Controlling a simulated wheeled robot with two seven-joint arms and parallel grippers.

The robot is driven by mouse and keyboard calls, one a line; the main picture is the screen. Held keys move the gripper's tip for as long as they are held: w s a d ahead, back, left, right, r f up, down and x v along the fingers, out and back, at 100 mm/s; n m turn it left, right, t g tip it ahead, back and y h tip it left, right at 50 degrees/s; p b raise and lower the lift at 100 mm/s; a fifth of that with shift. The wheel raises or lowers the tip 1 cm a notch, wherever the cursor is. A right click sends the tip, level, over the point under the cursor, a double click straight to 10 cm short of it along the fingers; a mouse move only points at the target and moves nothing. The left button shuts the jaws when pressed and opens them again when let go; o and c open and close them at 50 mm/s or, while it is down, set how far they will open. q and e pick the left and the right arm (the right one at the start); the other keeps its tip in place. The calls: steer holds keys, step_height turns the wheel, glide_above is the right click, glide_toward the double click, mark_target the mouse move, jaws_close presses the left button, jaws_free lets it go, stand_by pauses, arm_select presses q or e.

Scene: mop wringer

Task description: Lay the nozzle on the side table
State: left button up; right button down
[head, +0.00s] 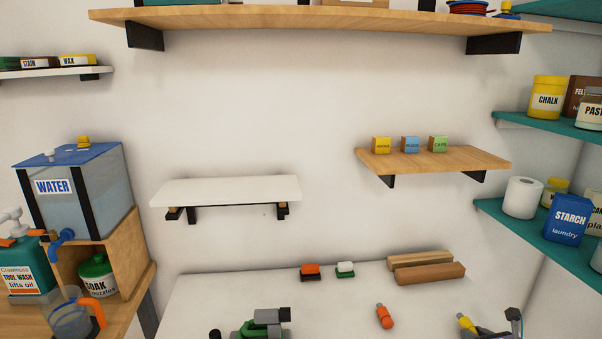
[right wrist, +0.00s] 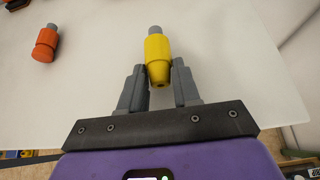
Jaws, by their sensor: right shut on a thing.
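A yellow nozzle (right wrist: 158,52) with a grey tip is between the fingers of my right gripper (right wrist: 159,78), which is shut on it. In the head view the yellow nozzle (head: 464,320) and the right gripper (head: 482,331) show at the bottom right, partly cut off by the frame edge. An orange nozzle (head: 384,316) with a grey tip lies on the white table (head: 330,300), left of the yellow one. It also shows in the right wrist view (right wrist: 45,43). I cannot tell whether the yellow nozzle touches the table. My left gripper is not in view.
A green and grey device (head: 262,324) is at the white table's front. Two brushes, orange (head: 310,271) and green (head: 345,269), and wooden blocks (head: 430,273) lie at its back. A wooden stand (head: 128,275) with a water tank (head: 85,190) is left. Shelves hang above.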

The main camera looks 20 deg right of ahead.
steer(key=c, duration=0.7)
jaws_free()
steer(key=shift+c, duration=0.2)
steer(key=p+v, duration=0.2)
steer(key=v, duration=0.5)
steer(key=shift+s, duration=0.25)
steer(key=shift+r, duration=0.15)
